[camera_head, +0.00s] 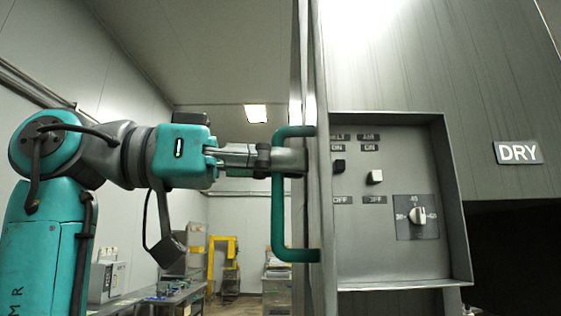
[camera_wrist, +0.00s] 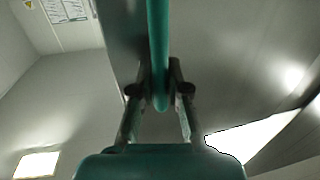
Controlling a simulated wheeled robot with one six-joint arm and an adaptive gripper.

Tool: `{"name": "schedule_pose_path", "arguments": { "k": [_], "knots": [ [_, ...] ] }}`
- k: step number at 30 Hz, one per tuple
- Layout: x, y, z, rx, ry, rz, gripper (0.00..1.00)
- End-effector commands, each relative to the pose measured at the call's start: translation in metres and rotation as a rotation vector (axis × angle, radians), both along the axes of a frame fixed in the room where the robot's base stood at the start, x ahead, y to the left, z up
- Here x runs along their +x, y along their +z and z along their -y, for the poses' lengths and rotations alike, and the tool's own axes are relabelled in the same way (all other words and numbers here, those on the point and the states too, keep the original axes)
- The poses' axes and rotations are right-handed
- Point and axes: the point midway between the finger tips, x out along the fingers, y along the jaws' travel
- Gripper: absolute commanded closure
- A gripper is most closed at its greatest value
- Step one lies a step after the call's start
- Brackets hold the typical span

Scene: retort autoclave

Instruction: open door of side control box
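The side control box (camera_head: 400,262) is a grey recessed box on the machine's side, with its inside showing. Its door (camera_head: 325,220) stands swung out at the box's left side, seen nearly edge-on. A teal bar handle (camera_head: 278,222) is upright on the door's left face; it also shows in the wrist view (camera_wrist: 158,45). My gripper (camera_head: 280,160) reaches in from the left at the handle's upper part. In the wrist view my gripper's fingers (camera_wrist: 160,88) lie close on both sides of the bar and appear closed on it.
Inside the box are a black switch (camera_head: 339,166), a white switch (camera_head: 376,177) and a dial (camera_head: 418,215). A DRY sign (camera_head: 518,153) is on the machine wall. A bench (camera_head: 170,298) and a yellow frame (camera_head: 222,250) stand far behind at left.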

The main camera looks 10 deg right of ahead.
Motion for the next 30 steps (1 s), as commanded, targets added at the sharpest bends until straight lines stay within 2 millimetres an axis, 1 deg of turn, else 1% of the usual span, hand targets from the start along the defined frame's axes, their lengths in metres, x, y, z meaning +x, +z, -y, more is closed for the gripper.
{"name": "schedule_pose_path", "arguments": {
  "k": [1,2,3,11,14,17,20,27,30],
  "knots": [
    [0.000,0.000,0.000,0.000,0.000,0.000,0.70],
    [0.000,0.000,0.000,0.000,0.001,0.000,0.62],
    [0.000,0.000,0.000,0.000,0.001,0.001,0.61],
    [0.000,0.000,-0.001,-0.001,0.001,0.000,0.61],
    [0.001,0.001,-0.005,-0.002,0.002,0.000,0.61],
    [0.002,0.001,-0.016,-0.003,0.003,0.000,0.61],
    [0.003,0.001,-0.034,-0.003,0.005,-0.001,0.61],
    [0.007,0.001,-0.082,-0.003,0.004,-0.001,0.61],
    [0.008,0.001,-0.097,-0.003,0.003,-0.001,0.61]
  ]
}}
